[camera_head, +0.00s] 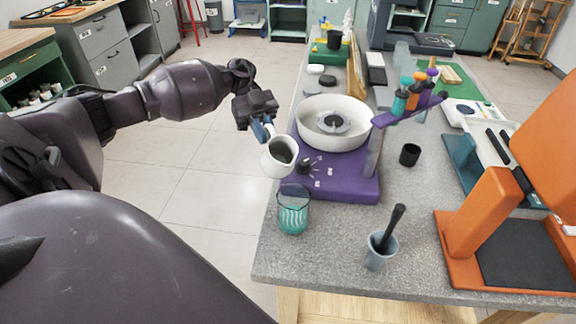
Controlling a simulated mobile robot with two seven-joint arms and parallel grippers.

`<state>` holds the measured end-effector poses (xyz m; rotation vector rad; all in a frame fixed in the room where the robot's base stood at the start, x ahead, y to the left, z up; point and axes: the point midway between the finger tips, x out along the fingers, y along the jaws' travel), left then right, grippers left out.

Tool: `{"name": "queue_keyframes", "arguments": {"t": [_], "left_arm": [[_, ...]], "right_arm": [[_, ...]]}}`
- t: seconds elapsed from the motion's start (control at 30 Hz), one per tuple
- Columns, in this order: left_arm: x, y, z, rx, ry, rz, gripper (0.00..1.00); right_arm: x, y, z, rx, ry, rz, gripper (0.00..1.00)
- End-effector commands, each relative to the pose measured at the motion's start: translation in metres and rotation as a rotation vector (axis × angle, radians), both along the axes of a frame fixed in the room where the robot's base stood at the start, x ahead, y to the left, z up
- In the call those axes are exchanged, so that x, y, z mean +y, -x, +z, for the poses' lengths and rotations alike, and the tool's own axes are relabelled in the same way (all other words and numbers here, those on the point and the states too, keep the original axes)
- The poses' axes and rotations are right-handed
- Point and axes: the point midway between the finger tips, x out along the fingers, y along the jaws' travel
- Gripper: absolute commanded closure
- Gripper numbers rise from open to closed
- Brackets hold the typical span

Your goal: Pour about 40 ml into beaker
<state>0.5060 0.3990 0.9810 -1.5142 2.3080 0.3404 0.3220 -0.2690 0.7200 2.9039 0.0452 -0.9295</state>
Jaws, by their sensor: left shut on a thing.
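A white jug (274,166) with a blue handle hangs in the air at the table's left edge. My left gripper (262,126) is shut on its handle. The jug is tilted, and its dark inside shows through the mouth. A clear beaker (293,212) with teal on its lower part stands upright near the table's left edge, just below the jug in the picture. I cannot tell whether the teal is liquid or marking. No stream shows between the jug and the beaker. My right gripper is out of view.
A purple device (335,186) with a white bowl (310,135) stands close behind the beaker. A grey cup (378,256) holding a dark pestle-like rod (394,225) stands to the right. A black cup (409,155) and an orange stand (480,225) are farther right. The grey tabletop (330,240) between beaker and grey cup is clear.

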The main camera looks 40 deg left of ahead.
Motion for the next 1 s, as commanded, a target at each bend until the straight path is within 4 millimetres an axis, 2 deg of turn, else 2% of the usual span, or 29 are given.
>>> {"name": "queue_keyframes", "arguments": {"t": [0.03,0.1,0.3,0.47,0.7,1.0], "left_arm": [[-0.003,0.002,0.013,-0.024,-0.029,-0.003,1.0],[-0.007,0.004,0.021,-0.048,-0.07,-0.001,1.0],[-0.02,0.01,0.033,-0.093,-0.19,-0.003,1.0],[-0.026,0.012,0.029,-0.128,-0.285,-0.004,1.0],[-0.033,0.015,0.045,-0.193,-0.415,-0.001,1.0],[-0.037,0.017,0.048,-0.225,-0.502,-0.002,1.0]], "right_arm": [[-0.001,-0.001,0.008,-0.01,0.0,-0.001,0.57],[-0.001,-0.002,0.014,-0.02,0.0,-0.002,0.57],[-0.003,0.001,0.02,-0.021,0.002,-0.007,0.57],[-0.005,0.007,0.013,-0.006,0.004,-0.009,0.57],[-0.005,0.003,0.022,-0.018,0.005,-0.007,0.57],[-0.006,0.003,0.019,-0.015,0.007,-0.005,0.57]]}}
